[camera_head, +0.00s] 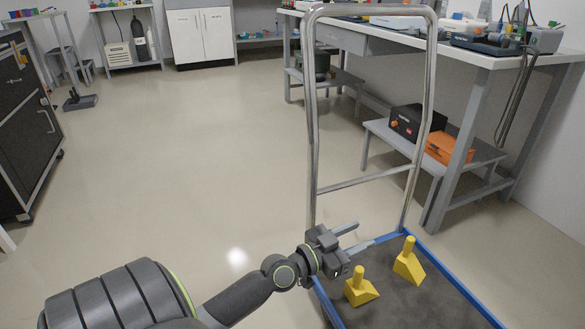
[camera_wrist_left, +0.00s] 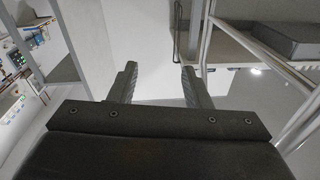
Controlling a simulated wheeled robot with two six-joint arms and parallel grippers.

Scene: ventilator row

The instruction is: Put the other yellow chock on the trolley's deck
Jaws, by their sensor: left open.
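Two yellow chocks are on the trolley's dark deck (camera_head: 400,300) in the head view. The nearer chock (camera_head: 361,290) sits toward the deck's left side, and the other chock (camera_head: 408,263) is farther back and to the right. Each is a wedge with an upright peg. My left gripper (camera_head: 364,236) is open and empty at the deck's far left, just beyond the nearer chock in the picture. Its two spread fingers (camera_wrist_left: 158,78) also show in the left wrist view with nothing between them. The chocks are not visible there. My right gripper is out of view.
The trolley's tall metal handle (camera_head: 312,120) rises at the deck's far end, close to my left gripper. A blue rim (camera_head: 452,277) edges the deck. A workbench (camera_head: 480,58) with a lower shelf stands to the right. A dark cabinet (camera_head: 28,125) is at left; the floor between is clear.

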